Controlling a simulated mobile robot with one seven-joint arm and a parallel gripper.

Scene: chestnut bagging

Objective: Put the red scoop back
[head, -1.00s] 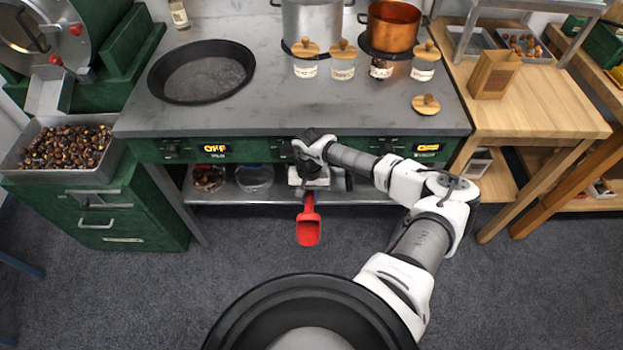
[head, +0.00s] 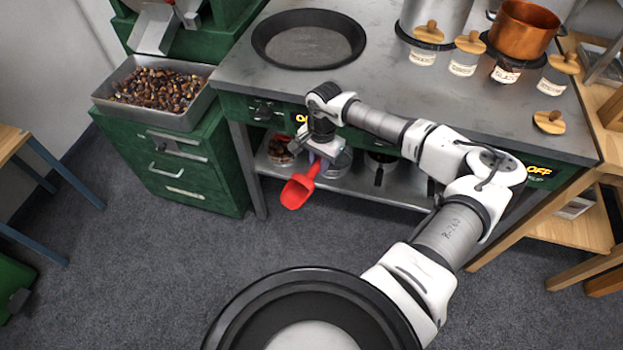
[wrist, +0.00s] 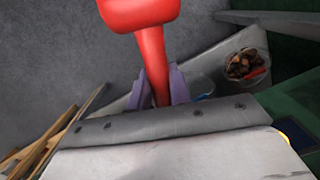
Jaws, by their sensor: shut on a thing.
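The red scoop (head: 299,190) hangs from my gripper (head: 318,160) in front of the green counter, pointing down and to the left. In the wrist view my gripper (wrist: 161,92) is shut on the scoop's handle, with a purple-grey finger on each side of it. The scoop's bowl (wrist: 138,12) shows at the top of that view, cut off by the edge, and I see nothing in it.
A metal tray of chestnuts (head: 97,98) stands on the green drawer cabinet (head: 208,188) at left. The low shelf (head: 345,186) behind my gripper holds a bowl of dark chestnuts (wrist: 246,64). A black pan (head: 262,45) sits on the counter.

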